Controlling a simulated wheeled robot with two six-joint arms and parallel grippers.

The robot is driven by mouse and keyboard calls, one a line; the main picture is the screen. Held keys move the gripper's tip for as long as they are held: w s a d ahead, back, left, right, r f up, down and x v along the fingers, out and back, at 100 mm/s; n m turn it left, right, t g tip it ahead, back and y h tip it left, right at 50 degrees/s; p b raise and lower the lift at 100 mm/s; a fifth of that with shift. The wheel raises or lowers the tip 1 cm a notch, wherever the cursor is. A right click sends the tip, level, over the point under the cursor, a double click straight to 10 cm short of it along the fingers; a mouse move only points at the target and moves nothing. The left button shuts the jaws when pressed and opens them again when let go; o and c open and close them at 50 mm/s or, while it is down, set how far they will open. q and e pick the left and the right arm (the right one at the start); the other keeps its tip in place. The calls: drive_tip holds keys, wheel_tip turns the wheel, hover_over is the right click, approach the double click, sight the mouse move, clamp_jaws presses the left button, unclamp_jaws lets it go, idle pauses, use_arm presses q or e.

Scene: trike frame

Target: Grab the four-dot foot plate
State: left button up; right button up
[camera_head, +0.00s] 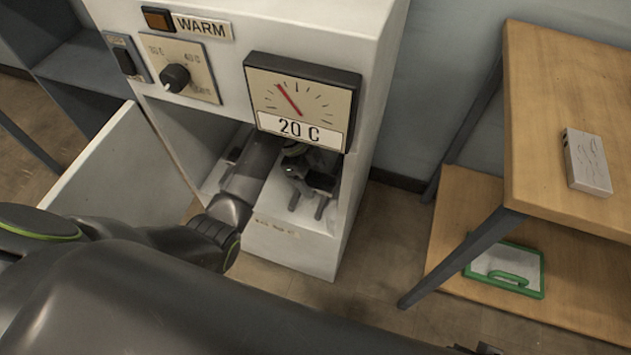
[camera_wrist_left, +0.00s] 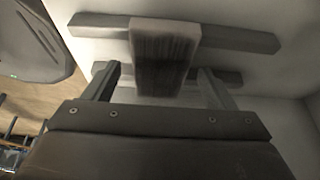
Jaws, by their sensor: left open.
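My left arm reaches into the open chamber of the white warming cabinet (camera_head: 290,250). My left gripper (camera_head: 308,178) is inside, below the gauge and partly hidden by it. In the left wrist view its two fingers (camera_wrist_left: 158,70) are open, one on each side of a grey ridged plate (camera_wrist_left: 165,45). The plate lies across two dark bars (camera_wrist_left: 240,37), with a gap to each finger. No dots show on it, so I cannot tell whether it is the four-dot foot plate. My right gripper cannot be made out.
The gauge (camera_head: 300,100) reads 20 C beside a knob (camera_head: 175,77) and a WARM sign. The cabinet's white door (camera_head: 125,175) stands open at left. A wooden table (camera_head: 545,120) at right holds a white box (camera_head: 586,162); a green-rimmed case (camera_head: 505,270) lies on its lower shelf.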

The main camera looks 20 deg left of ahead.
use_arm(q)
drive_tip(key=c, duration=1.3)
drive_tip(key=shift+o, duration=0.2)
drive_tip(key=shift+r, duration=0.1)
